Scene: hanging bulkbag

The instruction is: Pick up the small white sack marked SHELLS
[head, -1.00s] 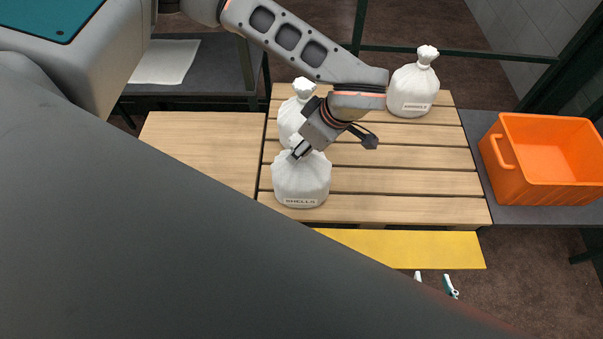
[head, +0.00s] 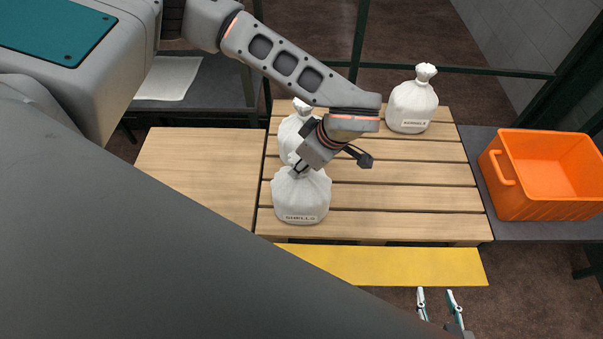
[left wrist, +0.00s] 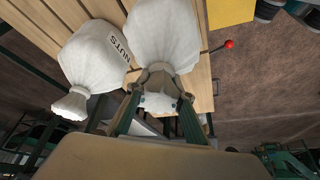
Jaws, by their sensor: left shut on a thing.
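The small white sack marked SHELLS (head: 301,200) stands upright on the slatted wooden pallet (head: 420,203), near its front left. My left gripper (head: 299,167) comes down from above and is shut on the sack's neck. In the left wrist view, the left gripper's fingers (left wrist: 160,88) close around the neck, with the sack's white body (left wrist: 165,35) beyond. I cannot see any gap between the sack and the planks. My right gripper (head: 436,294) is at the bottom of the head view, fingers apart and empty.
A sack marked NUTS (left wrist: 97,55) stands close behind, partly hidden by my left gripper in the head view. Another white sack (head: 412,106) stands at the back right. An orange crate (head: 540,208) is at the right. A yellow strip (head: 400,266) runs along the front.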

